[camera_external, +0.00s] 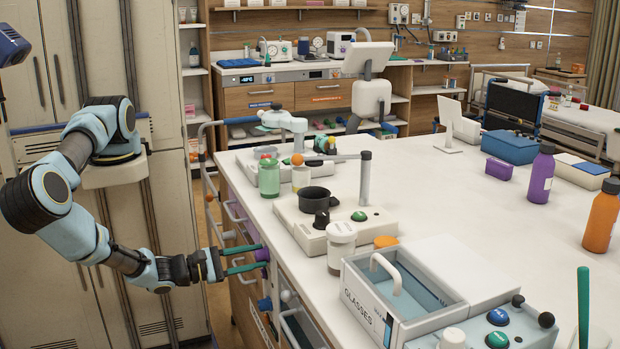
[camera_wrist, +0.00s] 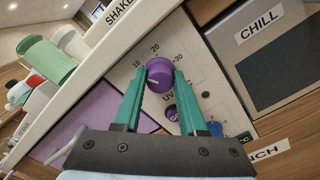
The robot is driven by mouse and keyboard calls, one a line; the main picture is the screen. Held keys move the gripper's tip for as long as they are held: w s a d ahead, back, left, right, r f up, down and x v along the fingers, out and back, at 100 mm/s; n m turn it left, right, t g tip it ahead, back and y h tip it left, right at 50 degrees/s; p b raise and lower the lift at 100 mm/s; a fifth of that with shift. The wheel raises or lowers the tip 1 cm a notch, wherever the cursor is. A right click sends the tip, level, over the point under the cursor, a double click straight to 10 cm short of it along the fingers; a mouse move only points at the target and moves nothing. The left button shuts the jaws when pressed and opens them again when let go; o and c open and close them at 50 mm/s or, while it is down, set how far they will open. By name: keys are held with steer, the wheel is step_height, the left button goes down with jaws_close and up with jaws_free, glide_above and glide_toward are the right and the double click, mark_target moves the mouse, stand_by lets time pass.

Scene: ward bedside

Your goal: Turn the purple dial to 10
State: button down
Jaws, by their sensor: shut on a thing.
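The purple dial (camera_wrist: 160,72) sits on a pale panel with the marks 10, 20 and 30 along its upper side. A short white line shows on the left part of its face, below the 10 mark; its exact reading is hard to tell. My gripper (camera_wrist: 160,82) has its green fingers on both sides of the dial, shut on it. In the external view, my gripper (camera_external: 257,258) reaches from the left to the counter's front, and the dial (camera_external: 262,255) shows between its fingertips.
A purple button (camera_wrist: 171,112) marked with letters and a blue control (camera_wrist: 215,129) sit below the dial. A panel labelled CHILL (camera_wrist: 260,28) is to the right. Blue knobs (camera_external: 265,304) and drawer handles (camera_external: 233,213) stick out from the counter front nearby.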

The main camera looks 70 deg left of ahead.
stand_by(0.3)
steer(key=shift+c, duration=2.3)
jaws_free()
steer(key=s+b, duration=0.3)
steer(key=s, duration=0.8)
steer(key=shift+w, duration=0.1)
